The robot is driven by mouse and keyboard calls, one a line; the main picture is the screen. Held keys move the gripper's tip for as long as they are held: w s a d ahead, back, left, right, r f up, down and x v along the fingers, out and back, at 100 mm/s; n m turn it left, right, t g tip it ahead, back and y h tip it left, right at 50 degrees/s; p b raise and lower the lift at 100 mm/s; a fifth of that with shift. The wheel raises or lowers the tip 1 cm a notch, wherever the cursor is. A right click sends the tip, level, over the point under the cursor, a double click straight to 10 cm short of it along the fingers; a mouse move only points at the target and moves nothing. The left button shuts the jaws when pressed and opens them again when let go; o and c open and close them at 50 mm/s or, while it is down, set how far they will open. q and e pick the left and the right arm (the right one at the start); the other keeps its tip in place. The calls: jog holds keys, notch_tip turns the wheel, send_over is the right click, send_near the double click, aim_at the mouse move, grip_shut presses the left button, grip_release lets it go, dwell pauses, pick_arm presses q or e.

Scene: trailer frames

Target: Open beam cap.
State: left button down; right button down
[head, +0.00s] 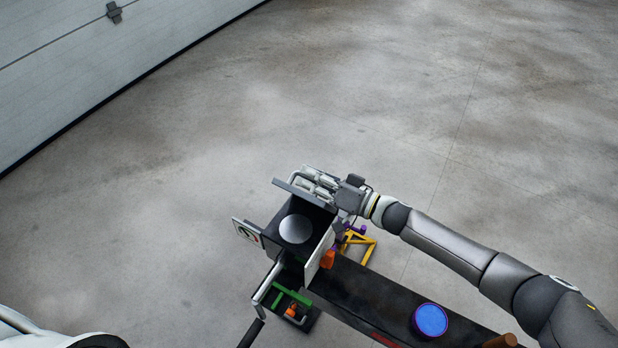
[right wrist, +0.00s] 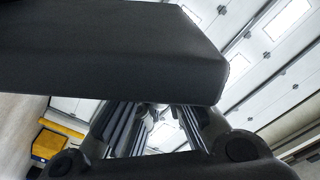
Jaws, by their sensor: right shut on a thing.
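The trailer beam (head: 372,295) runs from lower right toward the middle of the head view. At its far end is a squarish dark box with its flaps standing out and a silver dome (head: 296,229) inside. A dark grey flap (head: 291,192) stands at the box's far edge. My right gripper (head: 318,182) is at this far edge, shut on the flap, which I take to be the beam cap. In the right wrist view a large dark panel (right wrist: 100,50) crosses in front of the fingers (right wrist: 155,130) and hides their tips. My left gripper is out of view.
A blue round cap (head: 430,320) lies on the beam. A yellow stand (head: 358,244) is right of the box. A crank handle (head: 263,285) and a green frame (head: 290,297) are below it. The concrete floor (head: 400,110) beyond is clear up to the garage door (head: 90,60).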

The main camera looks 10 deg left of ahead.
jog(key=c, duration=1.5)
grip_release()
jog(key=shift+w+d+r, duration=0.15)
jog(key=shift+w+d, duration=0.1)
jog(key=shift+w, duration=0.2)
jog(key=shift+s, duration=0.1)
jog(key=v, duration=1.2)
jog(key=shift+a, duration=0.1)
